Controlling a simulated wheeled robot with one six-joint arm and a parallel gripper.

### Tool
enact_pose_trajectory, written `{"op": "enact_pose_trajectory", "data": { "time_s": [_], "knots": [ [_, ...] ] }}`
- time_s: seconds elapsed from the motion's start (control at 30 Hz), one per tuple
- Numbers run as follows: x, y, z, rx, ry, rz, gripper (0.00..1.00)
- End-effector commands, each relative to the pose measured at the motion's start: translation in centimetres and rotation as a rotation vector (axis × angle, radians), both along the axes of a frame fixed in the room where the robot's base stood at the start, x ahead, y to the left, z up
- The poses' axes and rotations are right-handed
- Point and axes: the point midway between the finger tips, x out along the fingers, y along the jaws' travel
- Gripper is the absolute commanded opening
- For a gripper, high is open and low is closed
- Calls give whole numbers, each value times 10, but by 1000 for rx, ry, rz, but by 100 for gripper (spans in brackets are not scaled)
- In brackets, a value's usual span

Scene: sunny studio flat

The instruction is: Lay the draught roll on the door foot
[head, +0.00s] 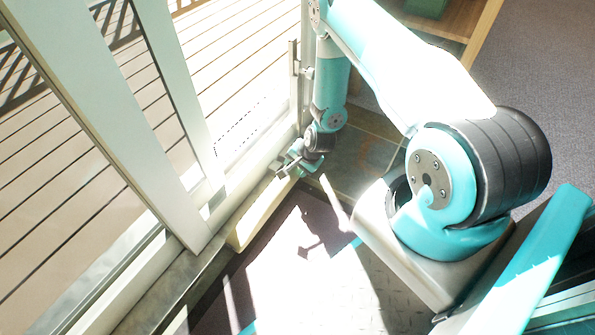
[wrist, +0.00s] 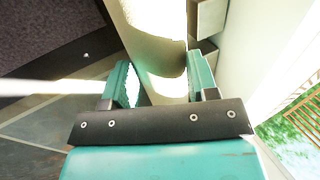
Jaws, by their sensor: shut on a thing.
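The draught roll (head: 253,222) is a pale cream roll low along the inner side of the glass door, slanting down and left from my gripper (head: 291,168). In the wrist view the roll (wrist: 157,25) runs up between the teal jaws of my gripper (wrist: 160,88), which are shut on it; sunlight washes out part of it. The door foot (head: 245,183), the pale lower edge of the door, is close beside the roll in the head view. I cannot tell whether the roll touches the door or floor.
A wooden deck (head: 60,200) shows outside through the glass. A grey carpet (head: 545,60) lies at upper right. Strong sunlight and shadows cover the floor by the door.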

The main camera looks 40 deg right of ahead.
Motion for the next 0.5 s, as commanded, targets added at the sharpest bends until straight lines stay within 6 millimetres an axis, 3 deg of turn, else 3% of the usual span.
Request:
{"op": "enact_pose_trajectory", "data": {
  "time_s": [0.03, 0.23, 0.27, 0.37, 0.5],
  "knots": [
    [0, 0, -12, 0, -1, 0, 0],
    [1, 0, -10, -1, -1, 1, 0],
    [0, 0, -11, -1, -1, 1, 56],
    [0, 0, -10, -2, -1, 1, 79],
    [0, 0, -10, -1, 0, 1, 81]
  ]
}}
